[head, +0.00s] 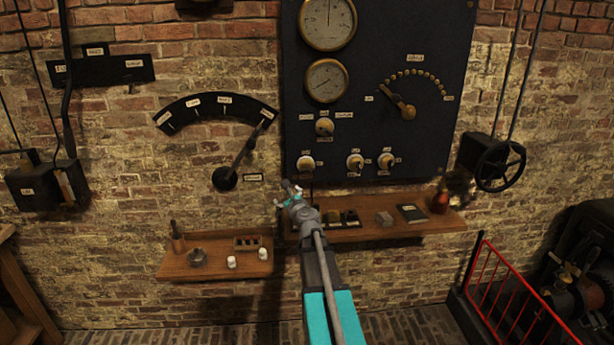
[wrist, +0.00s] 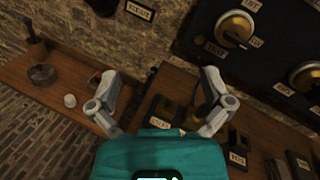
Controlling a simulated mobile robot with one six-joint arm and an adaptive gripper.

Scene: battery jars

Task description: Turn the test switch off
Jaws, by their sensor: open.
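The black panel (head: 380,80) on the brick wall carries several brass-rimmed rotary knobs. The lower-left knob (head: 306,162) is nearest my gripper. It also shows in the wrist view (wrist: 237,28), at upper right, with a pale handle and small labels around it; one seems to read OFF. I cannot read surely which knob is the test switch. My gripper (head: 290,192) is open and empty, just below and left of that knob, apart from it. In the wrist view my gripper's two fingers (wrist: 160,76) stand wide apart, with the knob up and right of them.
A wooden shelf (head: 390,232) with dark blocks and a red-brown bottle (head: 441,202) lies just below the panel. A lower shelf (head: 190,268) holds white jars and a bowl (head: 197,257). A lever (head: 238,160) is at left, a handwheel (head: 500,166) at right, red railing (head: 500,290) lower right.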

